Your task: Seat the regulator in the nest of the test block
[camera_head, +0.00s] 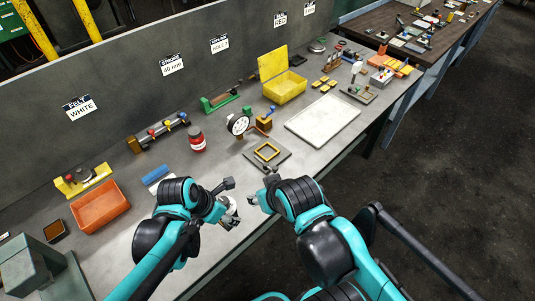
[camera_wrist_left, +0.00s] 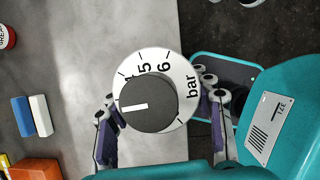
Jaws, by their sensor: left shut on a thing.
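My left gripper (camera_head: 229,213) is shut on the regulator, low over the front of the bench. In the left wrist view the regulator (camera_wrist_left: 180,75) is a white dial with a dark grey knob, numbers 5 and 6 and the word "bar", between the two fingers of my left gripper (camera_wrist_left: 158,125). In the head view only a bit of white shows at the fingers. A flat dark block with a yellow square frame (camera_head: 267,152), seemingly the test block and its nest, lies farther back, apart from the regulator. My right gripper (camera_head: 257,199) is beside the left one; its fingers are too small to read.
A round white gauge (camera_head: 238,124) on a stand and a red jar (camera_head: 197,140) stand behind. A white tray (camera_head: 323,119) lies right of the block. An orange bin (camera_head: 100,207) and a blue-white block (camera_head: 157,175) are at left. The bench's front edge is close to both grippers.

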